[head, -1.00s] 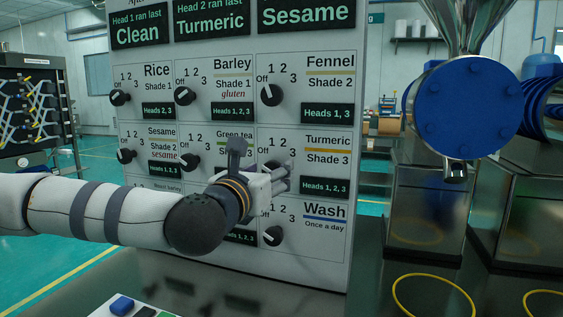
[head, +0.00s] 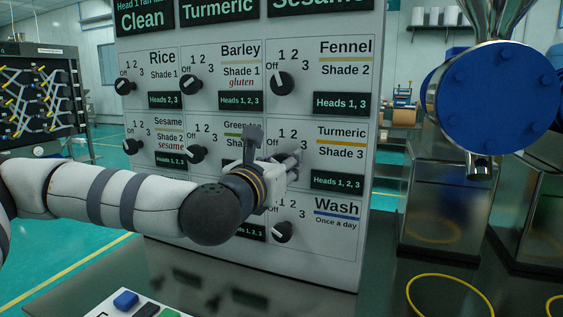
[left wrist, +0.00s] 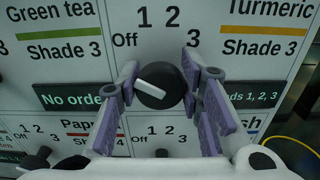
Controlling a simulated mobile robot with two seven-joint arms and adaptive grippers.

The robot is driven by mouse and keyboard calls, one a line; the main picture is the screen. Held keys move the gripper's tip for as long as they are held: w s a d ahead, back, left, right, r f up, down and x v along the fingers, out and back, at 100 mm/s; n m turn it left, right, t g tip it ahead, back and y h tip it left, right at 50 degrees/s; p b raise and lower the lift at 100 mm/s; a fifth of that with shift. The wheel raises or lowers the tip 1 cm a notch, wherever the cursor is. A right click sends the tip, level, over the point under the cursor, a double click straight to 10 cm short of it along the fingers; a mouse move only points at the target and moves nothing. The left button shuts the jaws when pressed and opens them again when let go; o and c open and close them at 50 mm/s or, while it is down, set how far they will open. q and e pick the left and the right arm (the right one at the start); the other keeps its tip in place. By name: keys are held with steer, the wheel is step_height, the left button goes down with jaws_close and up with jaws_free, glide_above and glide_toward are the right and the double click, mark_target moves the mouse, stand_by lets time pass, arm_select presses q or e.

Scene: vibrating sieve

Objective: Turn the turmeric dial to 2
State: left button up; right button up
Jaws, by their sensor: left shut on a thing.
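The turmeric dial (left wrist: 160,86) is a round black knob with a white pointer, seen in the left wrist view. Its pointer aims left and slightly up, toward Off; the marks 1, 2 and 3 run over the top to the right. My left gripper (left wrist: 160,92) is shut on this dial, with one purple-padded finger on each side. In the head view, my left gripper (head: 284,162) is at the panel beside the Turmeric label (head: 341,134), and its fingers hide most of the dial. My right gripper is not in view.
The white panel (head: 370,90) carries several similar dials, including fennel (head: 282,83) above and wash (head: 282,232) below the turmeric one. A metal machine with a blue round cover (head: 497,97) stands to the right. A button box (head: 140,306) lies at the bottom front.

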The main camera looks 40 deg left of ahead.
arm_select(q)
steer(key=m+p, duration=0.2)
steer(key=m, duration=0.1)
steer(key=shift+r, duration=0.3)
steer(key=m+p, duration=0.2)
steer(key=m, duration=0.2)
steer(key=shift+d+m, duration=0.15)
steer(key=shift+m, duration=0.15)
steer(key=m+p, duration=0.1)
steer(key=m, duration=0.1)
steer(key=shift+m, duration=0.3)
steer(key=m, duration=0.1)
steer(key=m+p, duration=0.1)
steer(key=shift+w+f+m, duration=0.1)
steer(key=shift+f+m, duration=0.15)
steer(key=shift+m, duration=0.05)
steer(key=shift+f+m, duration=0.15)
steer(key=shift+m, duration=1.25)
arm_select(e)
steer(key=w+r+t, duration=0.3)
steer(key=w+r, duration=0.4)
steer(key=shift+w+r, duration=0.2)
arm_select(q)
steer(key=o, duration=1.1)
steer(key=shift+o, duration=0.2)
steer(key=shift+f, duration=0.1)
